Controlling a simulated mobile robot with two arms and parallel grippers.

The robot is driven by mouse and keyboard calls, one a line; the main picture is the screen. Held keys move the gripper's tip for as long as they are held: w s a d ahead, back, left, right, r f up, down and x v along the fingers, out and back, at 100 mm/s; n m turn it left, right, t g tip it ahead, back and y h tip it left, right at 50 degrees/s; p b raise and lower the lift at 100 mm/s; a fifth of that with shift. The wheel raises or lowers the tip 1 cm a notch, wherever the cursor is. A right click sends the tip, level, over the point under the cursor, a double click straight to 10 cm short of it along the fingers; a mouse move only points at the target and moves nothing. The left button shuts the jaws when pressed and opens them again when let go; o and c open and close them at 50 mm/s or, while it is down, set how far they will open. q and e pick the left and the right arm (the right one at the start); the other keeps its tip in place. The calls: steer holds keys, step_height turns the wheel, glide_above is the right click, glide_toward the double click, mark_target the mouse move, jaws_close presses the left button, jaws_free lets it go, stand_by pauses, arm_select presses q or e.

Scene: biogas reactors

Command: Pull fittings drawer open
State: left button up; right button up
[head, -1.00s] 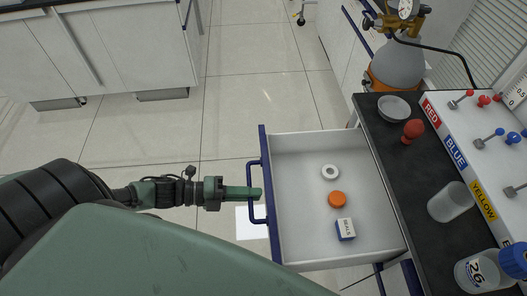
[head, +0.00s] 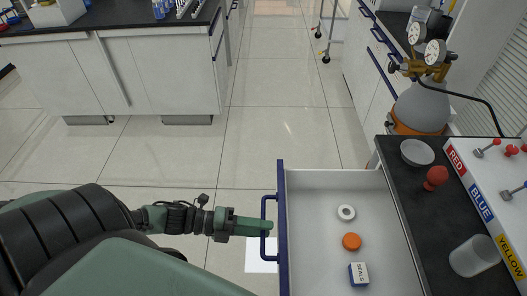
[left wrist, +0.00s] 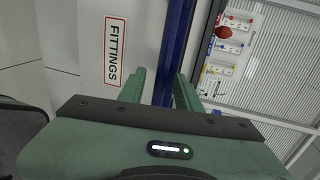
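The fittings drawer (head: 318,185) stands pulled out from the black-topped bench in the head view, its inside in sight. Its blue front carries a blue bar handle (head: 264,212). My left gripper (head: 270,228) is at this handle, with its fingertips reaching just past the bar. In the left wrist view the two green fingers (left wrist: 160,88) stand apart either side of a blue bar, with a gap beside it, so the gripper looks open. The FITTINGS label (left wrist: 115,52) shows left of the fingers. My right gripper is not in view.
The drawer holds a white ring (head: 346,212), an orange cap (head: 351,241) and a SEALS box (head: 358,273). The bench top (head: 408,195) carries a dish, a red item and a clear beaker. A gas cylinder (head: 420,108) stands behind.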

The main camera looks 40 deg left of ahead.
arm_select(q)
steer(key=v, duration=0.7)
stand_by(0.4)
